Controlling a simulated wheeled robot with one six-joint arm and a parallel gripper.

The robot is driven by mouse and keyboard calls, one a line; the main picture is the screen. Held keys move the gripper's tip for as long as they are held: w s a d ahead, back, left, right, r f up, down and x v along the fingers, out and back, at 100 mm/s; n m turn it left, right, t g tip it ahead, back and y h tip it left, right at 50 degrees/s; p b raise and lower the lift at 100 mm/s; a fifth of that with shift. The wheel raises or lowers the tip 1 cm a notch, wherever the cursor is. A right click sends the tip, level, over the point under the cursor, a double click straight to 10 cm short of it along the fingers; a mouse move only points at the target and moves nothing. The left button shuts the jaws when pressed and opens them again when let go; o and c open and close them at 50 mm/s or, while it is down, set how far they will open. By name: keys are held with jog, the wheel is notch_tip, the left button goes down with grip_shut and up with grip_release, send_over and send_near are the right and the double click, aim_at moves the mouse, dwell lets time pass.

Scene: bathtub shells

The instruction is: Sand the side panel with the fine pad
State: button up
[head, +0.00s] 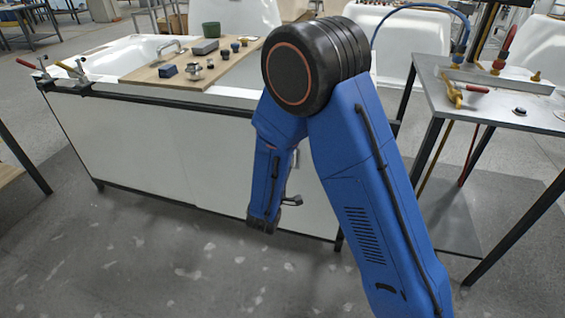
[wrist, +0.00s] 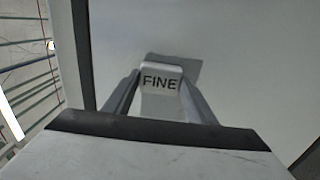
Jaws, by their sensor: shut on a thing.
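The side panel (head: 150,140) is the large white front face of the bathtub, with a dark frame around it. In the wrist view the panel (wrist: 240,45) fills most of the background. My gripper (wrist: 160,88) is shut on a light grey block marked FINE, the fine pad (wrist: 161,77). The pad is at the panel, with a shadow right beside it; I cannot tell for sure whether it touches. In the head view my blue arm hangs in front of the panel's right part and hides the pad and fingertips.
Red-handled clamps (head: 40,70) sit at the tub's left end. A metal table (head: 480,100) with fittings stands at right. The floor in front is clear.

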jog(key=shift+s+d, duration=0.3)
jog(key=shift+d, duration=0.65)
jog(key=shift+s+d, duration=0.3)
jog(key=shift+d, duration=0.65)
jog(key=shift+v, duration=2.95)
jog(key=shift+s+a, duration=0.1)
jog(key=shift+s, duration=0.05)
jog(key=v, duration=0.2)
jog(key=shift+s, duration=0.35)
jog(key=shift+w, duration=0.1)
jog(key=x, duration=0.6)
jog(key=shift+w, duration=0.3)
